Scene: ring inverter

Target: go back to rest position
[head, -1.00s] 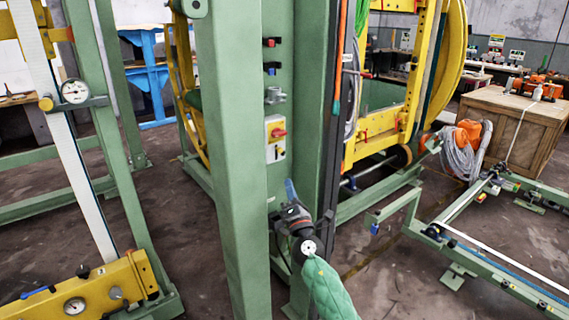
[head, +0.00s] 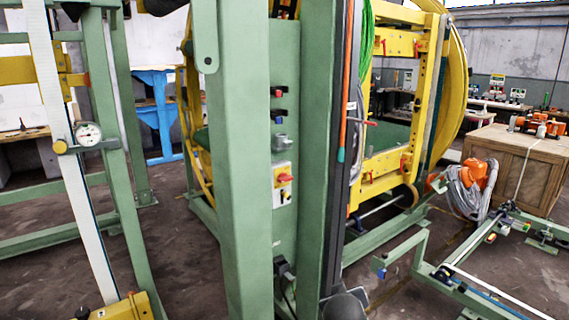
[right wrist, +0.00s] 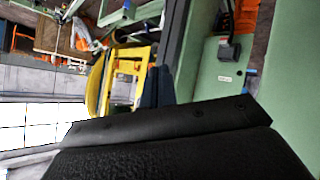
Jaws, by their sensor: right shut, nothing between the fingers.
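My right gripper (right wrist: 155,88) shows in the right wrist view as dark blue fingers beyond the black wrist body. They are together and empty, with the green machine frame to their right. In the head view only a dark rounded part, likely of my right arm, shows at the bottom edge in front of the green column (head: 318,150); the fingers are out of sight there. The control panel stands behind, with a yellow switch box (head: 282,184) with a red knob and small red and blue switches (head: 279,98) above it. My left gripper is not in view.
Green posts (head: 228,190) stand close in front. A frame with a dial gauge (head: 88,134) is at left. A yellow ring machine (head: 452,100), a wooden crate (head: 515,165) and a low green rail (head: 480,298) are at right. Some bare floor shows between them.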

